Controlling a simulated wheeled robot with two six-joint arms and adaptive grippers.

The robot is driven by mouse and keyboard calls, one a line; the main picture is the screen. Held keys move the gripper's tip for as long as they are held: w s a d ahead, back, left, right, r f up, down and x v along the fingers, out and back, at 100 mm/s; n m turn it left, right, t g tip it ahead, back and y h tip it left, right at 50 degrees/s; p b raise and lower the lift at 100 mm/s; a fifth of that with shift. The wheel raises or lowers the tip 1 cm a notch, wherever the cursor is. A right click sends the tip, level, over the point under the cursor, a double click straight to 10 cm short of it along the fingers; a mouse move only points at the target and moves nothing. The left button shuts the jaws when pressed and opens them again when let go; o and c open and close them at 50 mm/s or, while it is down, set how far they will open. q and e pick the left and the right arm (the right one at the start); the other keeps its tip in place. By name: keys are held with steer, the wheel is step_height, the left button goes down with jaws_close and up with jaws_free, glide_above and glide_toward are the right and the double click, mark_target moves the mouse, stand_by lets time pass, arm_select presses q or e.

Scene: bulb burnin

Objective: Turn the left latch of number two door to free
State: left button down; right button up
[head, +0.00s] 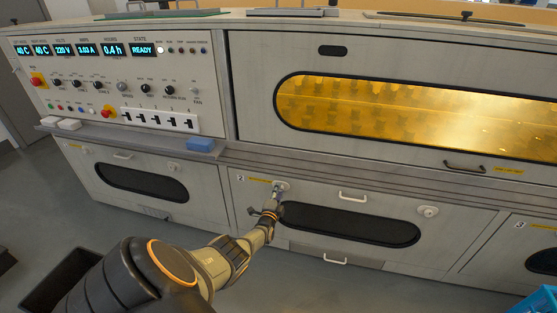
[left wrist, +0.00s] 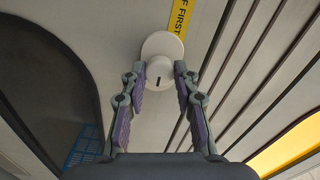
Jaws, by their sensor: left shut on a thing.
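Number two door (head: 330,190) is the pale lower middle panel with a "2" label, a dark oblong window (head: 350,224) and a white handle (head: 352,197). Its left latch (head: 281,186) is a round white knob at the upper left of the door; it also shows in the left wrist view (left wrist: 161,66), with a short dark mark on its face. My left gripper (head: 275,193) is at this latch. In the left wrist view its two fingers (left wrist: 160,84) are shut on the knob, one on each side. My right gripper is not in view.
The door's right latch (head: 428,211) stands clear of my arm. A ledge with a blue block (head: 200,145) runs above the lower doors. A control panel (head: 110,85) is at upper left, and a blue crate (head: 538,300) at lower right.

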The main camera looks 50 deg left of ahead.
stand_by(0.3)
arm_select(q)
steer(key=c, duration=1)
jaws_free()
steer(key=shift+s, duration=0.1)
steer(key=v, duration=1.1)
steer(key=shift+s+d, duration=0.25)
steer(key=shift+d, duration=0.1)
